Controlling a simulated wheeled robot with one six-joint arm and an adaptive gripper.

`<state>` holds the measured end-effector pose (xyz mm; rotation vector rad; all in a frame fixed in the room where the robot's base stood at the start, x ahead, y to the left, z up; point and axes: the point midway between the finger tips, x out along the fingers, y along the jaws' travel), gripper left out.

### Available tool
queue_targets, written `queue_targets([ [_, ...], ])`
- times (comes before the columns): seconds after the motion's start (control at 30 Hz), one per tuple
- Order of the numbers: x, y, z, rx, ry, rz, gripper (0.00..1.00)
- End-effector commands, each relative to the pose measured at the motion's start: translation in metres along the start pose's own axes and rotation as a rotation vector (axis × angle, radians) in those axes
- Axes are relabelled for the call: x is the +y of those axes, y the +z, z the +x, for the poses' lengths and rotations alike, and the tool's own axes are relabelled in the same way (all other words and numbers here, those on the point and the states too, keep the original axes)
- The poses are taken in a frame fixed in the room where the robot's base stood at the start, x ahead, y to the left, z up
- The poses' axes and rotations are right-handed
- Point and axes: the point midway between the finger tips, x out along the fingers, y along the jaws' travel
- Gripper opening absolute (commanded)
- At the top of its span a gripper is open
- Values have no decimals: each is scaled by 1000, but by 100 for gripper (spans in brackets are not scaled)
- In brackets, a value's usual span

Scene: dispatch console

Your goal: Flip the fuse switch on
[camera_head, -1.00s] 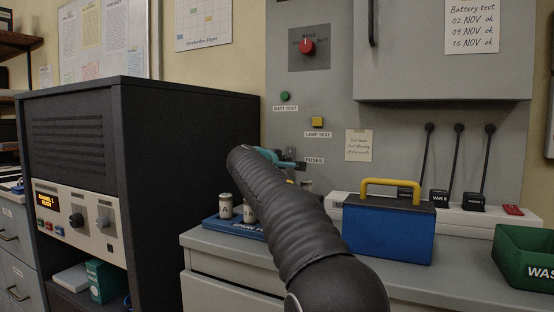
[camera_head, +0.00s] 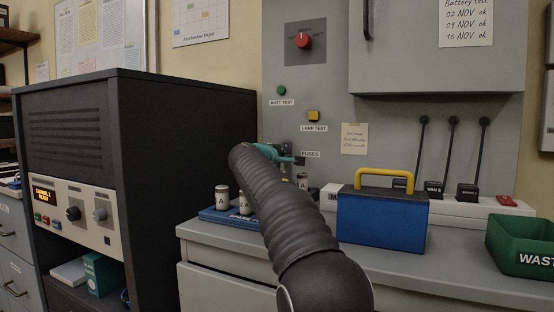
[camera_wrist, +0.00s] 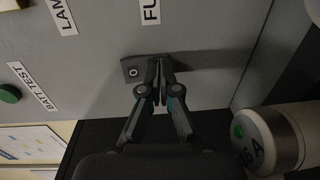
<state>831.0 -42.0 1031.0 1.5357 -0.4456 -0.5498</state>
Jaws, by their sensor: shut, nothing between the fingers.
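In the head view my gripper (camera_head: 290,160) is at the panel, just left of the "FUSES" label (camera_head: 310,154), and my arm covers most of the switch area.
A fuse cartridge (camera_wrist: 282,138) is close on the right in the wrist view. Several cartridges stand on a blue tray (camera_head: 212,214) below the gripper. A blue box with a yellow handle (camera_head: 382,222) and a green bin (camera_head: 520,246) stand right. A dark cabinet (camera_head: 200,130) stands left.

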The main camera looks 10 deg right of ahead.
Motion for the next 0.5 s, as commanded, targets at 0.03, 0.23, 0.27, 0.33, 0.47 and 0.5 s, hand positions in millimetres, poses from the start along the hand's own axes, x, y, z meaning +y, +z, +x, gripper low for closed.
queue_targets([
  [0.03,0,0,-1,0,-1,-1,0],
  [0.23,0,-2,-20,3,-1,0,0],
  [0.27,0,-2,-25,3,-1,-1,0],
  [0.33,0,-2,-39,5,-1,-1,0],
  [0.47,0,-2,-66,6,0,-1,0],
  [0.5,0,-2,-74,5,-1,-1,0],
])
